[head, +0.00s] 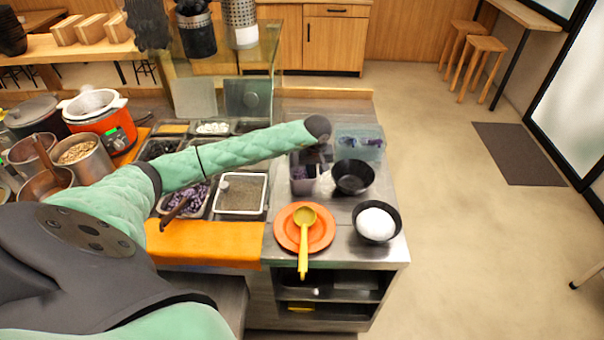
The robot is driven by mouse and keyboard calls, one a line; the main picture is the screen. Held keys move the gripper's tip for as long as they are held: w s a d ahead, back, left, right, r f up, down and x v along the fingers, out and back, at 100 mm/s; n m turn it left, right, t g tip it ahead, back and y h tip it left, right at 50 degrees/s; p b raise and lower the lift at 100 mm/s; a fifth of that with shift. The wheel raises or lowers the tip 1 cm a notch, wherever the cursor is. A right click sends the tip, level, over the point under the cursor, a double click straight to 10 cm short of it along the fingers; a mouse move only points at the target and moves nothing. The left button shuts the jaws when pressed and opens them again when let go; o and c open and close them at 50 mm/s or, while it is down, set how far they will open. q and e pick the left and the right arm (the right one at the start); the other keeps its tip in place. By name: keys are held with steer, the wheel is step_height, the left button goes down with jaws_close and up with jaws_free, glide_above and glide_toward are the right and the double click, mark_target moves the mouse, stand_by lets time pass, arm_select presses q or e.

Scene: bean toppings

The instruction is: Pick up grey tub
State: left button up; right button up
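A grey tub (302,184) with dark purple contents stands on the steel counter, left of a black bowl (353,178). My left arm reaches across from the left. Its dark gripper (318,160) is over the tub's back right side, pointing down. The wrist hides much of the gripper and part of the tub, so I cannot tell whether the fingers are open or touch the tub's rim. My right gripper is not in view.
A clear container (362,142) with purple pieces is behind the black bowl. An orange plate (303,236) with a yellow ladle (304,222) and a black bowl with a white mound (376,222) are in front. Topping trays, including one of dark grains (241,193), lie left.

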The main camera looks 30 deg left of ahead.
arm_select(q)
jaws_close()
stand_by(0.4)
